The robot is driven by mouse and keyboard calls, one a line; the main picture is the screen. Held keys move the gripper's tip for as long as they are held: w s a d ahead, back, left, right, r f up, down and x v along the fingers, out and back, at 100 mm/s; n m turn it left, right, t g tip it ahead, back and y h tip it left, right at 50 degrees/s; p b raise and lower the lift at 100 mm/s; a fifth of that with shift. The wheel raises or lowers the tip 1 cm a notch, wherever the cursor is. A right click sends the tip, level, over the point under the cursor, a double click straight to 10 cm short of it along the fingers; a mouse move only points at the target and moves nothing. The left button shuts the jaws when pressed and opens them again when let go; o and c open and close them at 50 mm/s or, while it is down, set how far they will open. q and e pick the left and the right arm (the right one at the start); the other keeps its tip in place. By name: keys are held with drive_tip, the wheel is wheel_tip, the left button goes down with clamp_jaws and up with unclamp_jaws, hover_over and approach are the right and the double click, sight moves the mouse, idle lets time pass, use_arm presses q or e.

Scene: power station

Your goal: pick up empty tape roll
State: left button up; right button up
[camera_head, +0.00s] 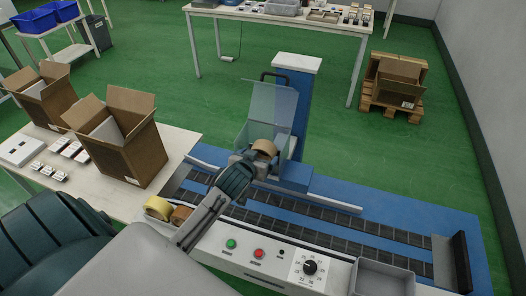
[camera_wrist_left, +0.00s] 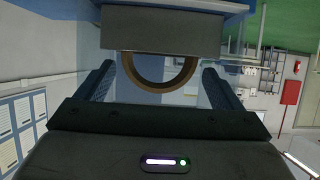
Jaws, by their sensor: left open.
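A brown tape roll (camera_head: 265,147) sits on the taping machine (camera_head: 297,120), just in front of its clear guard. In the left wrist view the roll shows as a brown ring (camera_wrist_left: 160,86), its upper part hidden by a grey block. The ring looks open in the middle. My left gripper (camera_head: 256,160) is at the machine, close to the roll. It is open, with one finger on each side of the ring in the wrist view (camera_wrist_left: 158,76). I cannot tell whether the fingers touch it. My right gripper is out of view.
A yellow tape roll (camera_head: 158,207) and a brown roll (camera_head: 181,214) rest by the control panel (camera_head: 270,253). An open carton (camera_head: 128,143) stands on the white table at left. The roller conveyor (camera_head: 340,222) is clear at right.

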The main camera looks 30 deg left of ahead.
sight(261, 154)
use_arm(q)
drive_tip(key=x, duration=0.3)
drive_tip(key=shift+w+p, duration=0.35)
drive_tip(key=c, duration=0.8)
drive_tip(key=shift+o, duration=0.2)
